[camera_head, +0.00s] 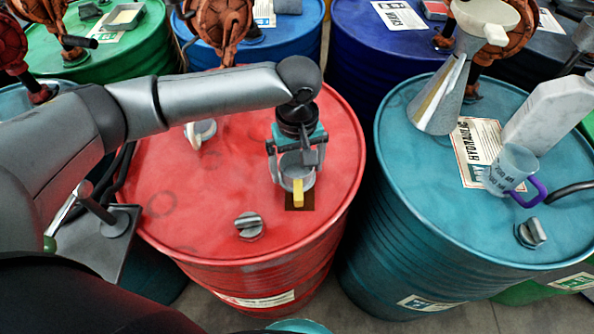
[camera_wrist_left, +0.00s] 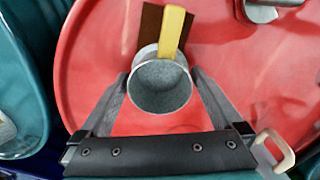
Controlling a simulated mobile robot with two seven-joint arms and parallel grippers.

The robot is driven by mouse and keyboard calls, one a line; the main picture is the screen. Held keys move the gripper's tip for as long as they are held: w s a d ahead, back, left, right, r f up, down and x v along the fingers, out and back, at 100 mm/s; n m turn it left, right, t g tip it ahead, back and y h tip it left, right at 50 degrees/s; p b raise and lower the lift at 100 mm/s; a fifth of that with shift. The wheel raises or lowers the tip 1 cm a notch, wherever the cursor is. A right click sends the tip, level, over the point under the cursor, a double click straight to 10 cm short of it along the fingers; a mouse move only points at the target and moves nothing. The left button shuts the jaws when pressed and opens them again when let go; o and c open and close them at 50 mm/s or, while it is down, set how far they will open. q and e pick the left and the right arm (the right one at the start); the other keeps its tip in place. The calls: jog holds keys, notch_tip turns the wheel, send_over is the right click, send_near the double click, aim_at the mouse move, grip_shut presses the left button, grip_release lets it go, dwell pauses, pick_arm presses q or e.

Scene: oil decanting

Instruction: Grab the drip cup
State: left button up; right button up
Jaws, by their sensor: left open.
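A small grey metal cup with a yellow handle (camera_head: 298,190), which looks like the drip cup, stands upright on a dark brown patch (camera_head: 292,207) on the red drum. It also shows in the left wrist view (camera_wrist_left: 160,86), where I look into its round, empty-looking opening. My left gripper (camera_head: 294,172) is over the cup from above. Its two fingers are open, one on either side of the cup. Whether they touch its wall I cannot tell. My right gripper is not in view.
The red drum's top (camera_head: 165,170) carries a cap (camera_head: 249,226) and a cream-handled cup (camera_head: 204,128). The teal drum (camera_head: 400,200) at right holds a funnel (camera_head: 441,93), a white jug (camera_head: 549,110) and a clear purple-handled measuring cup (camera_head: 510,168).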

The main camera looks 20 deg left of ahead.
pick_arm(q)
jog(key=c, duration=1.1)
jog(key=shift+r, duration=0.1)
jog(key=shift+r, duration=0.1)
